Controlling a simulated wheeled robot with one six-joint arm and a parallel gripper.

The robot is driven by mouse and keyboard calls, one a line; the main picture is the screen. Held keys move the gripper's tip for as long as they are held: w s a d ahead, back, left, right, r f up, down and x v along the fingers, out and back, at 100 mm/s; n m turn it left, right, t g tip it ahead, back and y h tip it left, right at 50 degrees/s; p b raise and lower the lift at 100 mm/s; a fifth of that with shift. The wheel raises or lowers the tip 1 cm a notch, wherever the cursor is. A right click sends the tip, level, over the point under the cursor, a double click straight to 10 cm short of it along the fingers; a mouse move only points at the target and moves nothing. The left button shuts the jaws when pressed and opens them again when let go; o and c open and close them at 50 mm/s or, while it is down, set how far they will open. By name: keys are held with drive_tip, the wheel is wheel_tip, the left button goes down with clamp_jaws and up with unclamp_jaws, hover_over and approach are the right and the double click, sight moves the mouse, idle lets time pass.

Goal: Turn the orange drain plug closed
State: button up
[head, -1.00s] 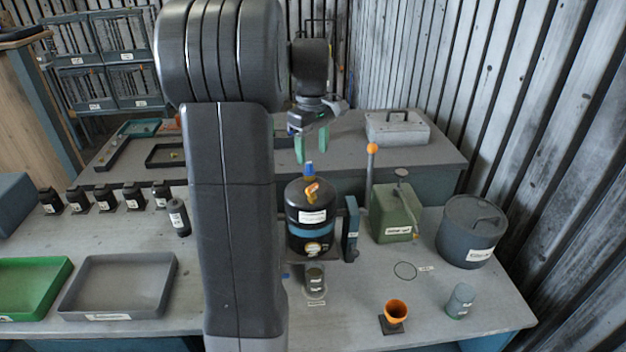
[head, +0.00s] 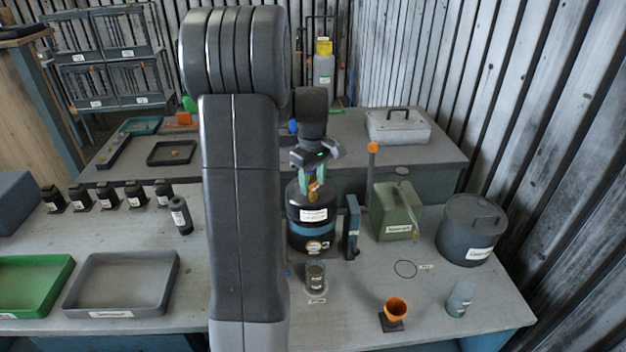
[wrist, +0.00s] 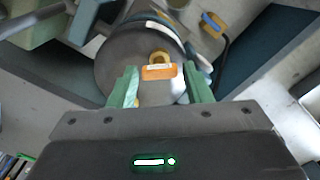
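The orange drain plug (head: 313,190) is on top of the black housing with a blue band (head: 313,232). In the wrist view the plug (wrist: 158,72) shows as a flat orange handle beside a round brass fitting (wrist: 158,57). My gripper (head: 312,184) is above the housing, pointing down, with a green finger on each side of the plug. In the wrist view my gripper (wrist: 160,84) is open, with gaps between the fingers and the orange handle. The head view partly hides the plug behind the fingers.
A blue-grey upright block (head: 352,228) and a post with an orange ball (head: 372,148) stand right of the housing. A green can (head: 397,212) is further right. A small dark jar (head: 316,275) stands in front.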

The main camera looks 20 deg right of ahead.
drive_tip(key=c, duration=0.6)
drive_tip(key=shift+m, duration=0.3)
drive_tip(key=m, duration=0.3)
drive_tip(key=shift+m+p, duration=0.3)
drive_tip(key=shift+m, duration=1.4)
drive_tip(key=shift+r, duration=0.1)
drive_tip(key=o, duration=1)
